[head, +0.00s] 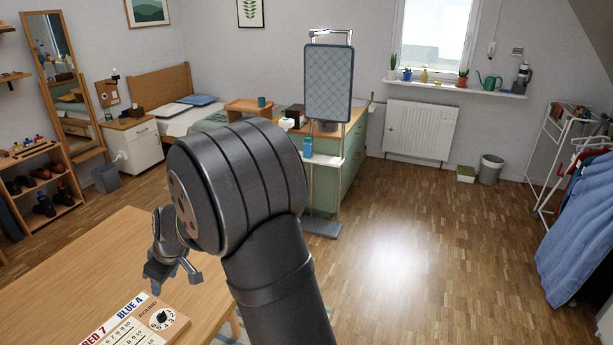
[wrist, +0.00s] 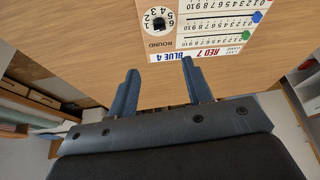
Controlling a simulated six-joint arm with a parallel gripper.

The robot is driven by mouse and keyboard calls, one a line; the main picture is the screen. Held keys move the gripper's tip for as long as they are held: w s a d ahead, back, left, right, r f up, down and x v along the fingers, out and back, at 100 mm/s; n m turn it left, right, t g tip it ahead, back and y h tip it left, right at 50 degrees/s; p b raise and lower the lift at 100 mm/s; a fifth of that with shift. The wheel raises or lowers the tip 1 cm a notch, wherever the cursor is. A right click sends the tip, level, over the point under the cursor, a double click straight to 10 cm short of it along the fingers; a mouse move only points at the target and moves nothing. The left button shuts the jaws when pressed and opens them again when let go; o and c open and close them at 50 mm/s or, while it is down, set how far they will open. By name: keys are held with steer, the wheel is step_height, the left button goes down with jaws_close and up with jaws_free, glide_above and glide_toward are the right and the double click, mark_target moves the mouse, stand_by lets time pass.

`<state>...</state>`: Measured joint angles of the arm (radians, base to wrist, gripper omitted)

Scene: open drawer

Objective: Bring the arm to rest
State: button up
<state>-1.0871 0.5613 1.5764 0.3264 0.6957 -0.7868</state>
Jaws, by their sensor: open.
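My gripper (wrist: 160,82) is open in the wrist view, with its two blue-grey fingers apart and nothing between them. In the head view, my gripper (head: 172,280) hangs above the wooden table (head: 75,270), partly hidden by my own dark arm. A white scoreboard (wrist: 205,25) with a dial, number rows and the words "RED 7" and "BLUE 4" lies on the table just beyond the fingertips. The scoreboard also shows in the head view (head: 133,325), cut off by the bottom edge. I see no contact between the fingers and the scoreboard.
A tall stand with a grey quilted panel (head: 329,83) stands behind my arm, before a green cabinet (head: 353,160). A clothes rack with blue garments (head: 580,215) is at the right. The wooden floor (head: 430,240) between them is clear.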

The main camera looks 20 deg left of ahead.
mark_target(160, 314)
steer(key=x, duration=1.7)
steer(key=shift+a+f, duration=0.15)
steer(key=shift+f, duration=0.15)
steer(key=shift+m, duration=0.5)
steer(key=shift+s+m+t, duration=0.1)
steer(key=shift+m+t, duration=0.6)
steer(key=shift+m, duration=0.6)
stand_by(0.9)
steer(key=shift+m, duration=0.5)
steer(key=shift+m+t+h, duration=0.3)
steer(key=shift+m+t, duration=0.6)
steer(key=shift+m, duration=0.9)
steer(key=shift+n+g, duration=0.3)
steer(key=shift+n, duration=0.2)
